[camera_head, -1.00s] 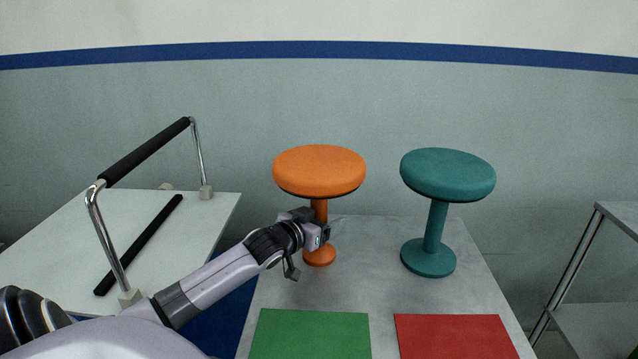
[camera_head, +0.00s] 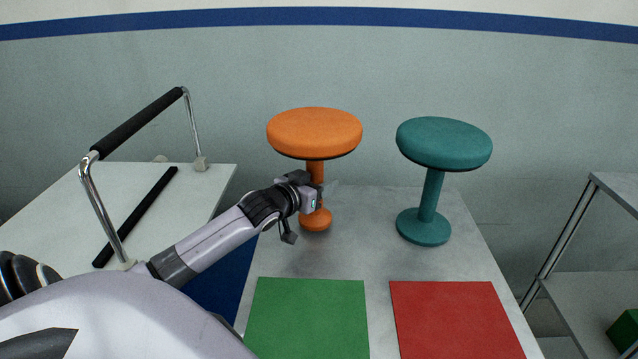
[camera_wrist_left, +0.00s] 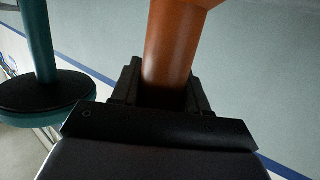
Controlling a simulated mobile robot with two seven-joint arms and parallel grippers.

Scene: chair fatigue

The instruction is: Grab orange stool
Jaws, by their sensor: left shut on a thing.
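The orange stool (camera_head: 314,133) stands upright at the back of the grey table, with a round padded seat, a thin post and a round base. My left gripper (camera_head: 312,192) is at its post, below the seat. In the left wrist view the orange post (camera_wrist_left: 171,45) sits between the two dark fingers (camera_wrist_left: 160,88), which are shut on it. The gripper hides part of the post in the head view. My right gripper is in neither view.
A teal stool (camera_head: 430,200) stands to the right of the orange one. A green mat (camera_head: 307,320) and a red mat (camera_head: 452,320) lie nearer on the table (camera_head: 380,260). A white table (camera_head: 60,225) with a black-gripped rail is at left, metal shelving (camera_head: 590,310) at right.

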